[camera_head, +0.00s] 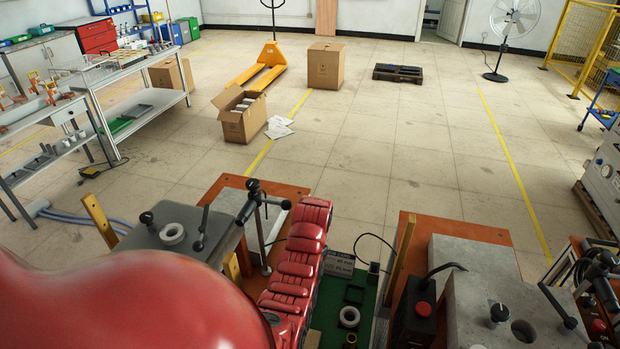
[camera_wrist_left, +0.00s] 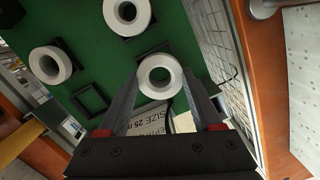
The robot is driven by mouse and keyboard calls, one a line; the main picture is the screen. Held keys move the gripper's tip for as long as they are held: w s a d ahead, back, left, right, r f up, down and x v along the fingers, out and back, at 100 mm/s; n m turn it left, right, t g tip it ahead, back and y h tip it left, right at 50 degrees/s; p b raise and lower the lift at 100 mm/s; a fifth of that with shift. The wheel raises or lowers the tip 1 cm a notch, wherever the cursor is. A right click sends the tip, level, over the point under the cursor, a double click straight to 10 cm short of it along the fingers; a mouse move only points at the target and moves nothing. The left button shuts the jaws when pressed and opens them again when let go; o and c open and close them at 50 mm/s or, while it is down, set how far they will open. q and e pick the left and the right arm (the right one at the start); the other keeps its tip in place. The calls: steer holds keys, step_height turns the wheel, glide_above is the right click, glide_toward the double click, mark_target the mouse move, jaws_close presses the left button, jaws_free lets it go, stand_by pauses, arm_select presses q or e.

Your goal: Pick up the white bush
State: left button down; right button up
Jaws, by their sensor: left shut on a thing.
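In the left wrist view, the white bush (camera_wrist_left: 160,69), a thick pale ring, sits between the fingertips of my left gripper (camera_wrist_left: 160,84). The gripper is shut on it, with one finger on each side. The green board lies behind it; I cannot tell how far the bush is above the board. Two similar pale rings, one at left (camera_wrist_left: 50,65) and one at top (camera_wrist_left: 127,27), stand on the board. In the head view, my red arm covers the lower left, and I cannot make out the left gripper's fingers. My right gripper is in neither view.
The floor beyond is mostly clear, with an open carton (camera_head: 233,127).

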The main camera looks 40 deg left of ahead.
arm_select(q)
steer(key=shift+s+d+r+p, duration=0.2)
steer(key=shift+s+r+p, duration=0.1)
steer(key=shift+r+p, duration=0.5)
steer(key=s+p, duration=0.1)
steer(key=s+d+p, duration=0.1)
steer(key=s+p, duration=0.1)
steer(key=s+d+p, duration=0.1)
steer(key=s+p, duration=0.1)
steer(key=shift+d+r, duration=0.25)
steer(key=s+d+p, duration=0.1)
steer(key=s, duration=0.1)
steer(key=s+d+p, duration=0.1)
steer(key=s+p, duration=0.1)
steer(key=s+d+p, duration=0.1)
steer(key=s+p, duration=0.1)
steer(key=s, duration=0.1)
steer(key=shift+s+d, duration=0.1)
steer(key=shift+d, duration=0.25)
steer(key=shift+s+d+p, duration=0.45)
steer(key=shift+s, duration=0.25)
